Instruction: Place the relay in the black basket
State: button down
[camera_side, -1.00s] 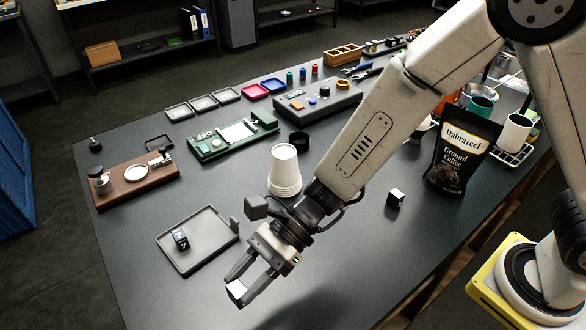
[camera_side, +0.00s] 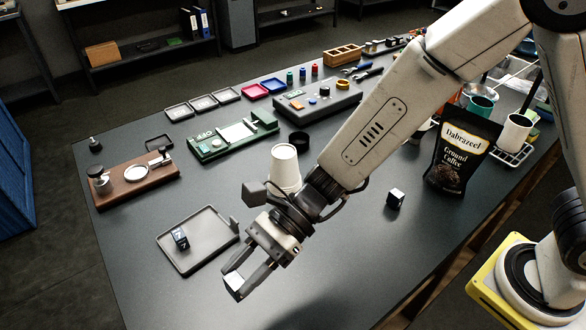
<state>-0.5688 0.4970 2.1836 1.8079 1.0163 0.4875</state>
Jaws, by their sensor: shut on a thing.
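My gripper (camera_side: 236,285) is shut on a small dark block with a white face (camera_side: 233,282), which looks like the relay. It is held beside the front right edge of the grey tray (camera_side: 205,258); its height above the table is hard to tell. A similar dark block with a white mark (camera_side: 180,239) sits in the left part of that tray. Another black block with a white top (camera_side: 396,199) stands alone on the table, right of my arm. I cannot make out a black basket for certain.
A stack of white cups (camera_side: 285,168) stands just behind my gripper. A brown board (camera_side: 135,180), a green board (camera_side: 232,135) and a black ring-like cup (camera_side: 299,141) lie farther back. A coffee bag (camera_side: 460,155) stands at the right. The front middle of the table is clear.

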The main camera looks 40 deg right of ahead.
jog(key=shift+r, duration=3.15)
jog(key=m+t+h, duration=0.4)
jog(key=m+t, duration=0.6)
jog(key=t, duration=0.1)
send_over(299, 141)
jog(key=s, duration=0.2)
jog(key=f, duration=0.4)
jog(key=shift+s+d+f, duration=0.15)
jog(key=shift+s+f, duration=0.05)
jog(key=shift+f, duration=0.05)
jog(key=shift+f, duration=0.2)
jog(key=shift+f, duration=5.3)
